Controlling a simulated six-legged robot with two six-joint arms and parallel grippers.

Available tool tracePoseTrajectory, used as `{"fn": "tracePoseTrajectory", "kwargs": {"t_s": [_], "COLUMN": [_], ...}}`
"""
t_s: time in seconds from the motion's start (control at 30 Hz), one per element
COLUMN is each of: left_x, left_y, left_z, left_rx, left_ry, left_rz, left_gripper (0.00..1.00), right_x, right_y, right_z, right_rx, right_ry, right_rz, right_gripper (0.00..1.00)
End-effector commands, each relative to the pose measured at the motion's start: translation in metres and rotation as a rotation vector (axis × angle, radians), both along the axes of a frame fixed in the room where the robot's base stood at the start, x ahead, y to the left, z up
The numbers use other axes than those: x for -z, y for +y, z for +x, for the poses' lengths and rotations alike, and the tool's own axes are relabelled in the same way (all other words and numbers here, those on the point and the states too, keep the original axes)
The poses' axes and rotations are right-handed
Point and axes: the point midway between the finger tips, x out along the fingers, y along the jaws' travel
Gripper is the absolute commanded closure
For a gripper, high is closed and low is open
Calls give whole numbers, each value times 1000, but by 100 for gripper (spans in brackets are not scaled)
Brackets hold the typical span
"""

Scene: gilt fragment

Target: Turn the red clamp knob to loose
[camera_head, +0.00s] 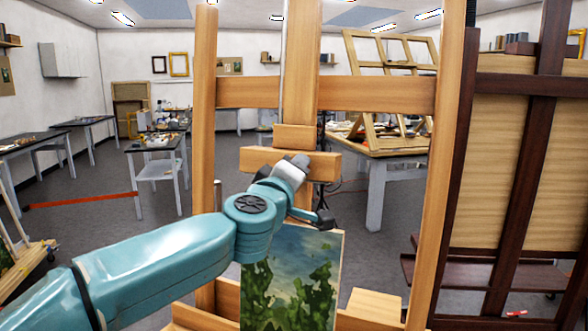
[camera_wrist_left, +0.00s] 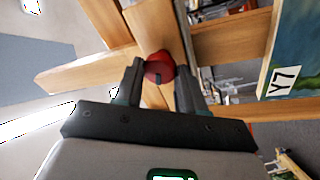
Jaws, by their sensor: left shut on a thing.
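The red clamp knob (camera_wrist_left: 158,65) shows in the left wrist view, round, with a dark mark on its near face, set against the wooden easel's post. My left gripper (camera_wrist_left: 158,78) has one finger on each side of it and is shut on the knob. In the head view my left gripper (camera_head: 301,163) reaches the small wooden crosspieces of the easel (camera_head: 376,93); the knob is hidden there behind my gripper. My right gripper is in neither view.
A landscape painting (camera_head: 290,282) stands on the easel below my left arm; a Y7 label shows on a painting (camera_wrist_left: 282,80) in the wrist view. A dark easel (camera_head: 527,165) stands close at right. Work tables (camera_head: 380,160) stand farther back on grey floor.

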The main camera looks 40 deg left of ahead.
Motion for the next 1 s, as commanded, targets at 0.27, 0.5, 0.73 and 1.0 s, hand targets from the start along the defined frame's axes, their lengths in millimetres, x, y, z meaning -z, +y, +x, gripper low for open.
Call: {"fn": "tracePoseTrajectory", "kwargs": {"t_s": [0.27, 0.5, 0.73, 1.0], "left_x": [-4, -6, -7, -8], "left_y": [-2, -2, -3, -3], "left_z": [0, 0, 1, 1], "left_rx": [-35, -68, -97, -134], "left_ry": [-63, -117, -168, -227], "left_rz": [-252, -473, -683, -931], "left_gripper": [91, 91, 91, 91], "right_x": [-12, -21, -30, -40], "right_y": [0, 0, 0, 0], "right_z": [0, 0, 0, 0], "right_rx": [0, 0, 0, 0], "right_ry": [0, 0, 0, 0], "right_rz": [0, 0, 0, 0], "right_gripper": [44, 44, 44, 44]}}
